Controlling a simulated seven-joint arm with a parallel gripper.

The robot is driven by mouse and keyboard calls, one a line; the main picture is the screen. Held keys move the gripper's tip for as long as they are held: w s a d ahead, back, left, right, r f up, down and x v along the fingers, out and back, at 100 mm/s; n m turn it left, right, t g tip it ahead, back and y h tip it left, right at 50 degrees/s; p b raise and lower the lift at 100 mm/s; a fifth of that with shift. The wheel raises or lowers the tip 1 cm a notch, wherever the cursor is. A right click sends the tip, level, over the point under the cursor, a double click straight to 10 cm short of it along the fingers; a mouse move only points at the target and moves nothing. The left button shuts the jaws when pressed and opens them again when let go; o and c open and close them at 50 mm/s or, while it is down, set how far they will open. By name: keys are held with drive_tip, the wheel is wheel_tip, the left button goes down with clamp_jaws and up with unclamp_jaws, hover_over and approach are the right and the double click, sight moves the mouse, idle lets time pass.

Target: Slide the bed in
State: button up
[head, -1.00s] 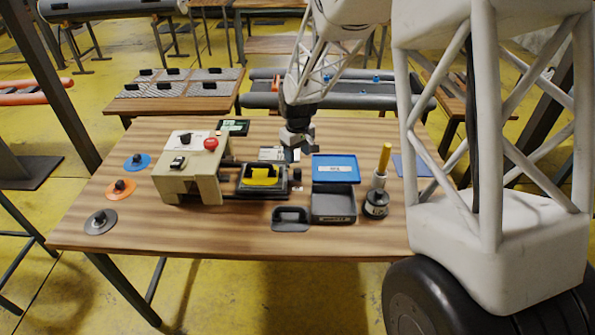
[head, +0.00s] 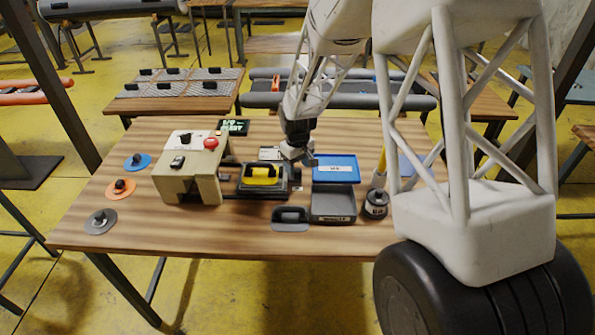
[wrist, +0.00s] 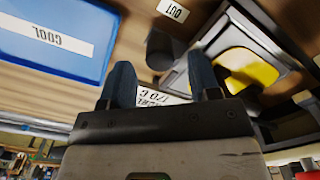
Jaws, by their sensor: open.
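The bed (head: 247,190) is a dark tray with a yellow handled piece (head: 263,172) on it. It sits out on rails to the right of a beige press-like box (head: 205,187) with a red knob (head: 211,143). The bed also shows at the right of the wrist view (wrist: 222,38). My gripper (head: 303,161) is above the table, just behind and right of the bed. In the wrist view, its fingers (wrist: 160,66) are apart with nothing held between them. A dark upright block (wrist: 160,48) stands beyond the fingertips, beside the bed; whether it joins the bed is unclear.
A blue tray (head: 336,168) labelled COOL and a grey bin (head: 333,206) stand right of the bed. A dark jar (head: 376,204), a grey handled plate (head: 290,218) and a small display (head: 233,127) are nearby. Handled discs (head: 121,188) lie at left. The front table edge is clear.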

drive_tip(key=shift+f, duration=1.35)
clamp_jaws()
